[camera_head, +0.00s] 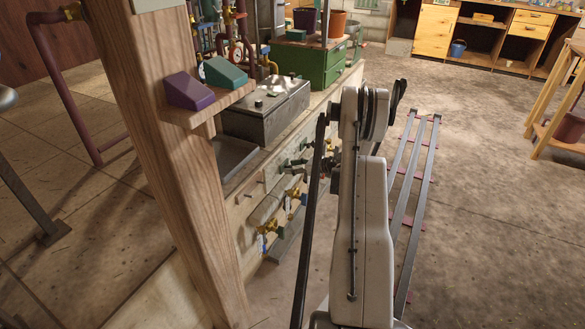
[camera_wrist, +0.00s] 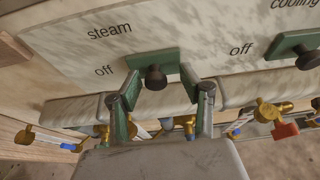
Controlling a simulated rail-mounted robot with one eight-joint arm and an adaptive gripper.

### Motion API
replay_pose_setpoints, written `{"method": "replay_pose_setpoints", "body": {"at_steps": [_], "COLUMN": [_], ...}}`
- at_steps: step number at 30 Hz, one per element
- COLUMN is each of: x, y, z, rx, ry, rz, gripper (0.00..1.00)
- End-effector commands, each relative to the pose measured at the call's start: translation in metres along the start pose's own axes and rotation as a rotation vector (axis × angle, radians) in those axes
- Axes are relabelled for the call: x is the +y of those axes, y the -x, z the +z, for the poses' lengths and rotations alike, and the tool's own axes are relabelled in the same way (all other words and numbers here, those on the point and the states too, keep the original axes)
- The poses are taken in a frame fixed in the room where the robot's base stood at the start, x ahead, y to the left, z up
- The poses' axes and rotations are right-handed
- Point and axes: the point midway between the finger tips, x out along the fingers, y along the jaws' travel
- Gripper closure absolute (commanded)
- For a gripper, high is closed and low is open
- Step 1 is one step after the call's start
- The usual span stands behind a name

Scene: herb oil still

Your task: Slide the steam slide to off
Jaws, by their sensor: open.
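The steam slide is a dark round knob (camera_wrist: 155,78) on a green plate (camera_wrist: 140,62), set in a pale marbled panel. My gripper (camera_wrist: 160,76) is open, with one finger on the left and one on the right of the knob in the wrist view. I cannot tell whether either finger touches it. In the head view my gripper (camera_head: 326,168) is at the panel's front, partly hidden by my arm.
A second green slide (camera_wrist: 290,44) with a dark knob, under "cooling", is to the right, with its own "off". Brass taps (camera_wrist: 265,111) hang below the panel. A wooden post (camera_head: 180,150) stands left of the bench in the head view.

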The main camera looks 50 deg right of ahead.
Motion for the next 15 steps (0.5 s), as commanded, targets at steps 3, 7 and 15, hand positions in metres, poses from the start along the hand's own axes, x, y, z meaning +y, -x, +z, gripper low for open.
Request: {"method": "replay_pose_setpoints", "body": {"at_steps": [3,7,15], "x": [0.000,-0.001,-0.001], "y": [0.007,0.026,0.080], "z": [0.000,0.000,0.000], "rx": [0.000,0.000,0.000], "ry": [0.000,-0.001,-0.001], "rz": [-0.001,-0.002,-0.003], "gripper": [0.60,0.60,0.60]}}
